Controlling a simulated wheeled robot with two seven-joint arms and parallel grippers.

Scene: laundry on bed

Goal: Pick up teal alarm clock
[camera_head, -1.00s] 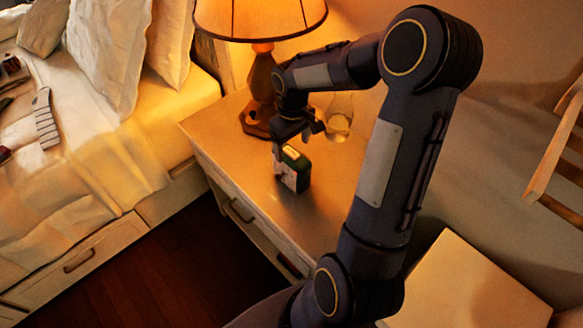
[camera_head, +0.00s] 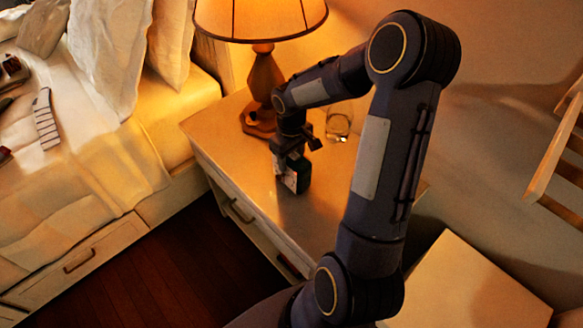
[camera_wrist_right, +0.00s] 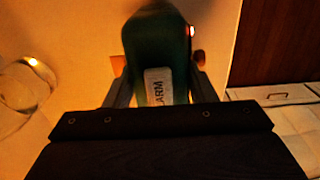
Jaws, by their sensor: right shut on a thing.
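The teal alarm clock (camera_head: 298,178) stands on the nightstand top (camera_head: 320,205), with its pale face to the left in the head view. In the right wrist view the clock (camera_wrist_right: 152,45) sits between the fingers, with a white button marked ALARM on its top. My right gripper (camera_head: 291,166) reaches down over the clock and is shut on it, one finger on each side. The gripper hides the upper part of the clock in the head view. I cannot tell whether the clock's base still touches the nightstand. My left gripper is not in view.
A lit lamp (camera_head: 264,85) stands behind the gripper on the nightstand. A clear glass (camera_head: 339,124) stands to the right of the gripper. The bed (camera_head: 85,190) is at the left, and a wooden chair-like frame (camera_head: 560,150) is at the right.

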